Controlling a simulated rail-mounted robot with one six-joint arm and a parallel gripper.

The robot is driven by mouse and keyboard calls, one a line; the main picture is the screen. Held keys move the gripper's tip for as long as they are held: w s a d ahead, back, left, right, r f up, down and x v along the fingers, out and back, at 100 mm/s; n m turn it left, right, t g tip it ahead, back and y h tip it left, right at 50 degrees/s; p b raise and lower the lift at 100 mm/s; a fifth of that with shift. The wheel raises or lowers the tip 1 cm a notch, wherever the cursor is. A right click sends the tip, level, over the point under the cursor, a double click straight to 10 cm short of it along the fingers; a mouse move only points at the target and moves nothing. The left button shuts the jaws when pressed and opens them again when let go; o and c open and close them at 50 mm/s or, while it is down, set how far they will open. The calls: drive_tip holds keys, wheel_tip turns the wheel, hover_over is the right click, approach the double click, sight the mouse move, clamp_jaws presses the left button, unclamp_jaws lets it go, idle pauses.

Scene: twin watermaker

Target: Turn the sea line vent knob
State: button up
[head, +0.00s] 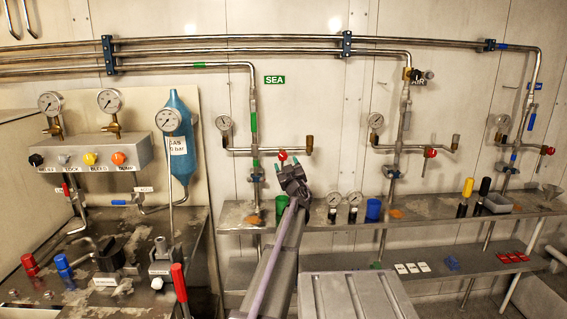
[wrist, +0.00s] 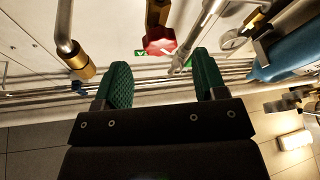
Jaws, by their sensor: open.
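The SEA line is the steel pipe with green bands (head: 253,122) beside the green SEA sign (head: 274,79). A red knob (head: 282,155) sits low on its side branch. In the wrist view the red knob (wrist: 160,41) hangs on a brass stem, ahead of the gap between my green fingertips. My gripper (head: 286,165) is just below the knob in the head view and partly overlaps it. In the wrist view my gripper (wrist: 162,72) is open and empty, with the fingers apart and the knob seen beyond their tips. I cannot tell the exact distance.
A brass fitting (head: 309,143) ends the branch on the right, and a gauge (head: 223,122) stands on the left. The blue gas cylinder (head: 178,135) is further left. Below is a shelf (head: 425,213) with a green cup (head: 282,205) and small gauges (head: 334,199).

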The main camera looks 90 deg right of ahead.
sight(283, 158)
drive_tip(key=b+v, duration=0.1)
drive_tip(key=v, duration=0.4)
drive_tip(key=shift+s, duration=0.1)
drive_tip(key=w+d+r+m+g, duration=0.1)
drive_tip(key=d+m, duration=0.1)
drive_tip(key=d, duration=0.1)
drive_tip(key=d+r+m+g+h+p, duration=0.1)
drive_tip(key=d+m+g, duration=0.1)
drive_tip(key=d, duration=0.1)
drive_tip(key=w+d+r+m+g+p, duration=0.1)
drive_tip(key=d+m, duration=0.1)
drive_tip(key=d, duration=0.1)
drive_tip(key=shift+w+d+r+m, duration=0.1)
drive_tip(key=shift+w+r+m, duration=0.05)
drive_tip(key=shift+w+m, duration=0.2)
drive_tip(key=shift+d+p, duration=0.3)
drive_tip(key=shift+d, duration=0.1)
drive_tip(key=shift+g, duration=0.4)
drive_tip(key=shift+a, duration=0.1)
